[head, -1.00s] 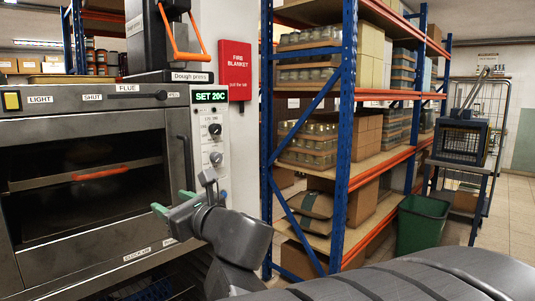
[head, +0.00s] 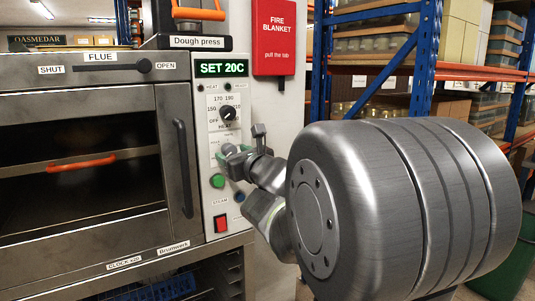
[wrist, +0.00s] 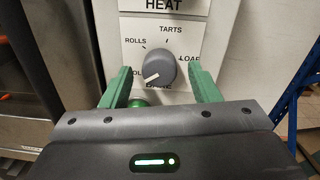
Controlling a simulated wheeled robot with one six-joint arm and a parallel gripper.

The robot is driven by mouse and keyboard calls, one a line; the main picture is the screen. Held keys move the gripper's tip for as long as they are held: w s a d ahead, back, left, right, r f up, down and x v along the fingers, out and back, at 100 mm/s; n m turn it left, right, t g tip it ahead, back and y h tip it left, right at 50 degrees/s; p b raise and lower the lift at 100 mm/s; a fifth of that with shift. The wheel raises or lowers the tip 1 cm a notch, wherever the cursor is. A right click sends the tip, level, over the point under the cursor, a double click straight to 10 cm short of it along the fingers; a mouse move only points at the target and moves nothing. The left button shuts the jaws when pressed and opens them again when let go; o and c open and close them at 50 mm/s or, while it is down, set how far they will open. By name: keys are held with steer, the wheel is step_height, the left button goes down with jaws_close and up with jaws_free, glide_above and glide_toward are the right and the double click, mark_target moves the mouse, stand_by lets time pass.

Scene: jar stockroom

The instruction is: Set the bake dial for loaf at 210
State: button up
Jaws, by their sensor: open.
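The grey bake dial (wrist: 158,67) is in the middle of the wrist view, between my green fingers. Its white mark points to the lower left, towards a partly hidden label. ROLLS, TARTS and LOAF labels run around it, with LOAF on the right. My gripper (wrist: 159,76) is open, one finger on each side of the dial; I cannot tell whether they touch it. The black HEAT dial (head: 227,113) is above, under the display (head: 221,68) reading SET 20C.
A green button (head: 217,181) and a red switch (head: 220,224) sit below on the panel. The oven door handle (head: 183,168) stands out to the left. A blue-posted shelf rack (head: 424,60) is on the right.

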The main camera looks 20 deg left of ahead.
steer(key=shift+w+a, duration=0.25)
steer(key=shift+a, duration=0.15)
steer(key=c, duration=1)
